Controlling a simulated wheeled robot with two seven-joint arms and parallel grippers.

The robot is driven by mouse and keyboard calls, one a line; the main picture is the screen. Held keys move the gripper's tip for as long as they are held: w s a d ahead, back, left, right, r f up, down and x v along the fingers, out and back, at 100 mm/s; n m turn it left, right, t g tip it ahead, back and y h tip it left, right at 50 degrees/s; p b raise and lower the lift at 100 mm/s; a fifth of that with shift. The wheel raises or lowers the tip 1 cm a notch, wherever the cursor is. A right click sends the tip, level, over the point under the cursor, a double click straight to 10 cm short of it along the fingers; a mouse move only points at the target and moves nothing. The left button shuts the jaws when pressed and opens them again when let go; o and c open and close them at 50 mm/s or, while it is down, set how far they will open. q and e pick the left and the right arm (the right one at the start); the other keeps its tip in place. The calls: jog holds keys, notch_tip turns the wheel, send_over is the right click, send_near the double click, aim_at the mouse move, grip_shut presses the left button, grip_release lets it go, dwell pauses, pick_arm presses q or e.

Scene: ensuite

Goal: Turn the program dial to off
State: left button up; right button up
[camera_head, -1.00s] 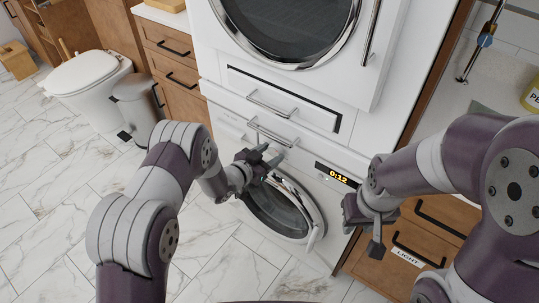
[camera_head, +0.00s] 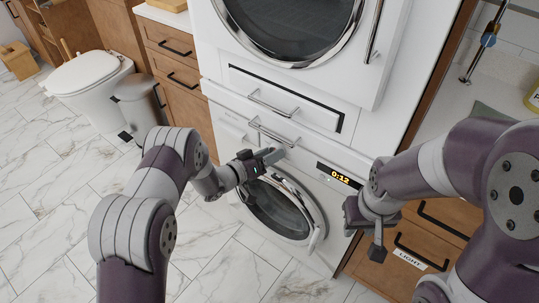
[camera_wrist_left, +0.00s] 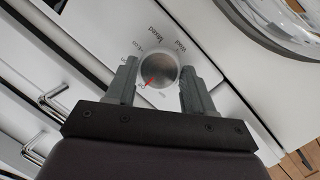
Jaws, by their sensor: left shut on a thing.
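The program dial (camera_wrist_left: 157,70) is a round silver knob on the white washing machine's front panel. A red pointer mark on it points to the lower left in the left wrist view. Labels such as "Mixed" and "Wool" are printed around it; the small text near the pointer is too blurred to read surely. My left gripper (camera_wrist_left: 157,82) has one finger on each side of the dial and is shut on it. In the head view my left gripper (camera_head: 268,158) hides the dial. My right gripper (camera_head: 364,228) is empty, with its fingers apart, in front of the wooden drawers.
The washer's round door (camera_head: 280,208) is below my left gripper. A display (camera_head: 339,175) reads 0:12. Bar handles (camera_head: 270,132) stick out just above. A second machine (camera_head: 290,30) is stacked on top. Wooden drawers (camera_head: 440,215) stand right; the marble floor (camera_head: 225,262) is clear.

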dwell(0.5)
pick_arm(q)
jog(key=o, duration=1)
jog(key=shift+o, duration=0.2)
jog(key=p+v, duration=0.1)
jog(key=v, duration=1.1)
jog(key=shift+s+a, duration=0.2)
jog(key=shift+a, duration=0.1)
